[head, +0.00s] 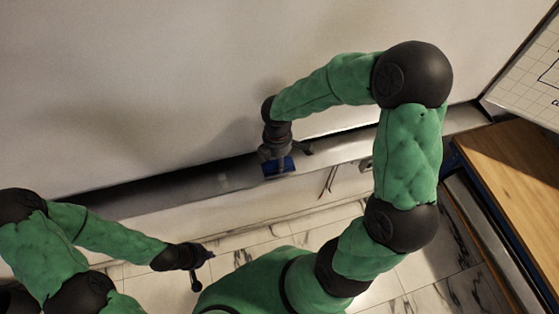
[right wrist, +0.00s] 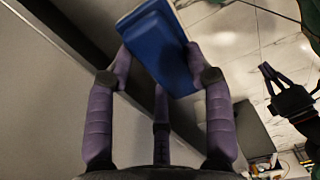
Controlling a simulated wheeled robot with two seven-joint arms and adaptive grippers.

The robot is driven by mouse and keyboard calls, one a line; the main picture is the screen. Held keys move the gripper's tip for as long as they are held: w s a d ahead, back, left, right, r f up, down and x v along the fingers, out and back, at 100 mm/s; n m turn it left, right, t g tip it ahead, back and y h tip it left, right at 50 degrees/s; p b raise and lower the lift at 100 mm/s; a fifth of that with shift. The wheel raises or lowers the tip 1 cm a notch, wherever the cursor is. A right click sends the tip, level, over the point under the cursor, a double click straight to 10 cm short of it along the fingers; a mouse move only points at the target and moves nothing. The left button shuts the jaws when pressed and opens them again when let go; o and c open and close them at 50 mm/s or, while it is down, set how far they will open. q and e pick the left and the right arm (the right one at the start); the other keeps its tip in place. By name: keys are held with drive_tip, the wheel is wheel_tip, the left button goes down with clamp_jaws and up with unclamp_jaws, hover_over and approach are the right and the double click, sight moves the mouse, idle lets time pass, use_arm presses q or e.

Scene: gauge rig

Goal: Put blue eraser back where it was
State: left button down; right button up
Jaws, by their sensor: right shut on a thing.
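The blue eraser (head: 279,167) is in my right gripper (head: 284,154), at the metal ledge (head: 190,190) along the foot of the pale wall panel. In the right wrist view the eraser (right wrist: 158,45) has a blue body and a pale face. It sits tilted between the fingers of my right gripper (right wrist: 158,70), which are shut on it. I cannot tell whether the eraser touches the ledge. My left gripper (head: 203,270) is low at the left, over the floor, with its fingers apart and empty.
The pale wall panel (head: 180,80) rises behind the ledge. A wooden-topped cabinet (head: 510,170) stands at the right, below a gridded board (head: 535,75). The ledge left of my right gripper looks free.

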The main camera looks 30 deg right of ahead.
drive_tip(key=shift+w+d+f, duration=0.35)
drive_tip(key=shift+f, duration=0.2)
drive_tip(key=shift+w+d+f, duration=0.1)
drive_tip(key=shift+d+f, duration=0.15)
drive_tip(key=shift+f, duration=0.25)
wheel_tip(320, 180, down, 3)
drive_tip(key=shift+w+d+r+p, duration=0.1)
drive_tip(key=shift+w+r+p, duration=0.05)
drive_tip(key=shift+p, duration=0.25)
drive_tip(key=o, duration=1.1)
drive_tip(key=shift+f, duration=0.2)
